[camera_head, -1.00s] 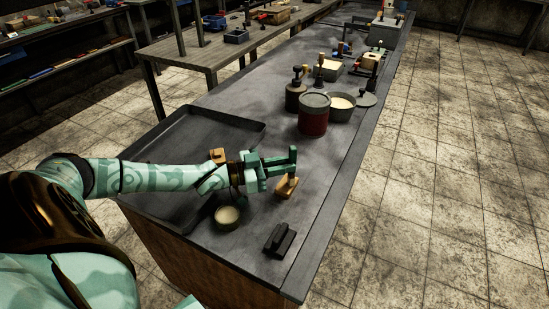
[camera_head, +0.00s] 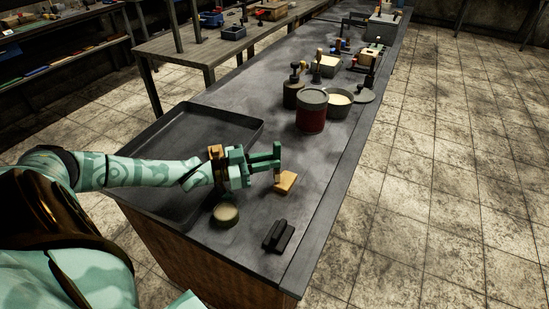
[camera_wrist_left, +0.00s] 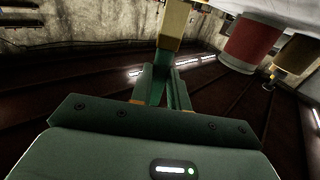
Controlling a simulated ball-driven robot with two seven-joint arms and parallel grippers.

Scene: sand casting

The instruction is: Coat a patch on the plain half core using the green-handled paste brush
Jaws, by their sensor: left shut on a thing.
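The plain half core appears as a small tan block (camera_head: 287,183) lying on the dark bench in the head view. My left gripper (camera_head: 268,160) is just left of and above it, shut on the green-handled paste brush (camera_head: 277,150). The brush is roughly upright, its handle hard to tell from my green fingers. Its lower end is close to the core's left edge; I cannot tell whether they touch. The left wrist view shows my fingers (camera_wrist_left: 165,85) with a tan piece (camera_wrist_left: 174,25) beyond them. My right gripper is not in view.
A round tin (camera_head: 226,213) with pale contents stands near the dark tray (camera_head: 190,112). A dark block (camera_head: 279,236) lies near the bench's front corner. A red pot (camera_head: 311,117) and a bowl (camera_head: 340,112) stand farther back. Bench right of the core is clear.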

